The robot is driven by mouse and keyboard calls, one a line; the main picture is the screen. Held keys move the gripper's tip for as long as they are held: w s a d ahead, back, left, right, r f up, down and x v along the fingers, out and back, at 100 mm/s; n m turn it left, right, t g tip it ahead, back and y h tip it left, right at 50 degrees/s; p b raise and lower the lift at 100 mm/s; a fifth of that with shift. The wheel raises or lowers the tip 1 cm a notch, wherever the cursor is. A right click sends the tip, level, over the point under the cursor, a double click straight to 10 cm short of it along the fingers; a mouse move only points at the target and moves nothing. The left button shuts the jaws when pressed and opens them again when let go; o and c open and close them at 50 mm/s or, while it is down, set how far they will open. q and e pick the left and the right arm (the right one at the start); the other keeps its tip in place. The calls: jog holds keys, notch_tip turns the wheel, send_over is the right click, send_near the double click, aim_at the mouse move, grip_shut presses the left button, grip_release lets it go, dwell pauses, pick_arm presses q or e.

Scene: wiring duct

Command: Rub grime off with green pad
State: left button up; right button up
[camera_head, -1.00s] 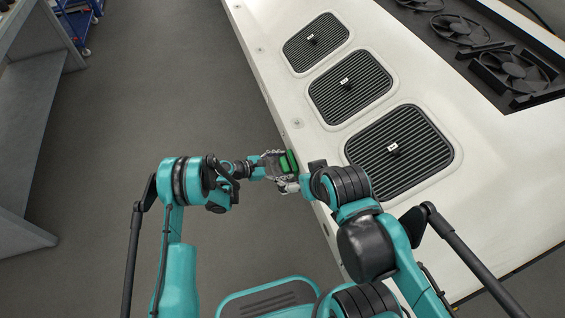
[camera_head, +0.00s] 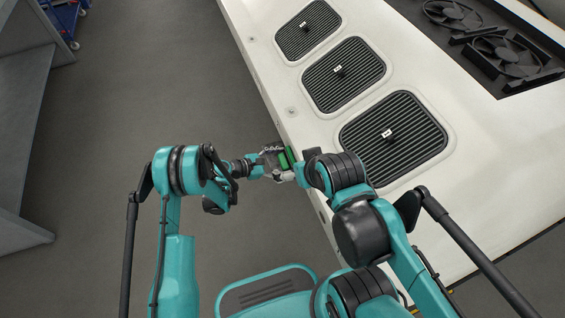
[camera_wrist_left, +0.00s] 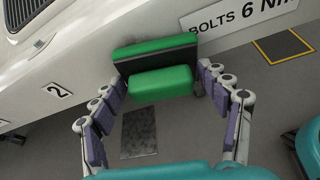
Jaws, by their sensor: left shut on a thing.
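My left gripper (camera_head: 274,160) is shut on the green pad (camera_wrist_left: 160,85), close to the long white side of the duct (camera_head: 262,62). In the left wrist view the pad sits between my two jointed fingers, with a second green part and a black layer beyond it, facing the white side (camera_wrist_left: 80,45). The pad also shows small and green in the head view (camera_head: 287,158). Greyish shading lies on the white side around the pad; I cannot tell whether it is grime or shadow, nor whether the pad touches. My right gripper is hidden by its own arm.
The duct top carries several black louvred vents (camera_head: 394,139) with small labels, and a dark fan recess (camera_head: 500,50). A grey shelf unit (camera_head: 22,130) stands left; floor between is clear.

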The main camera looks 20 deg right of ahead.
aim_at(288, 159)
pick_arm(q)
jog(key=shift+w+r, duration=1.25)
jog(key=shift+r, duration=0.05)
jog(key=shift+s+d+r, duration=0.1)
jog(key=shift+s+d, duration=0.05)
jog(key=shift+s, duration=1.65)
jog(key=w, duration=0.6)
jog(key=shift+w+a, duration=0.15)
jog(key=shift+a, duration=0.1)
jog(key=a, duration=0.6)
jog(key=shift+a, duration=0.2)
